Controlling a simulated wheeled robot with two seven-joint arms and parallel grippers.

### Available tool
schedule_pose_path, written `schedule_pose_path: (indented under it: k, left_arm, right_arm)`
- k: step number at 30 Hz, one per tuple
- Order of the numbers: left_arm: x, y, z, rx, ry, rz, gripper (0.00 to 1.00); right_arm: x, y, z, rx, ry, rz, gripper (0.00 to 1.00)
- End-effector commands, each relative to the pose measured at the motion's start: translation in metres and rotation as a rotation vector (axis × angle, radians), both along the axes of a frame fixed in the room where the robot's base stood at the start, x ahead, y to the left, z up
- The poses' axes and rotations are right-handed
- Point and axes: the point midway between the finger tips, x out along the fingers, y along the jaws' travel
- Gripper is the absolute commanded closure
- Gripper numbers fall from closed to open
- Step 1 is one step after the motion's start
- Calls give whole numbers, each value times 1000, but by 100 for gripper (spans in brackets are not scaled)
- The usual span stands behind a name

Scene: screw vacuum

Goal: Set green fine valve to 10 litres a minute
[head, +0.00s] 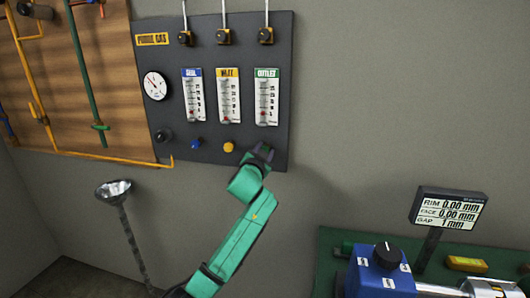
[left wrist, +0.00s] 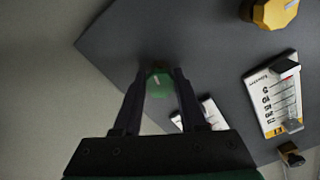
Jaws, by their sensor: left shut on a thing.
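The green fine valve knob (left wrist: 159,84) sits between the two fingers of my left gripper (left wrist: 158,76) in the left wrist view, near the panel's edge. The gripper is shut on it. In the head view my left gripper (head: 262,152) is at the panel's lower right and hides the knob. Above it is the green-topped flow gauge (head: 267,97), a white upright scale. A small reddish mark shows near its bottom; its exact reading is too small to tell. In the left wrist view a white gauge plate (left wrist: 212,113) is partly hidden behind a finger. My right gripper is not in view.
The dark panel (head: 280,50) also bears a blue knob (head: 196,144), a yellow knob (head: 229,147), blue-topped (head: 194,95) and yellow-topped (head: 228,96) gauges, and a round dial (head: 154,86). A bench with a display (head: 448,208) stands lower right. The wall right of the panel is bare.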

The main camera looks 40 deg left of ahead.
Motion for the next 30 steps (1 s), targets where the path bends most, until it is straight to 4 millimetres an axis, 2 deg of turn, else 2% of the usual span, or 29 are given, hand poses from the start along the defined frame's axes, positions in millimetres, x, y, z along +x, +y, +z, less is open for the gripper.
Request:
schedule_pose_path:
  k: [15,30]
  left_arm:
    - [0,0,-2,-395,-210,0,100]
    - [0,0,-3,-536,-286,1,100]
  right_arm:
    - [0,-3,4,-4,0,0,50]
    - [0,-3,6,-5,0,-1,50]
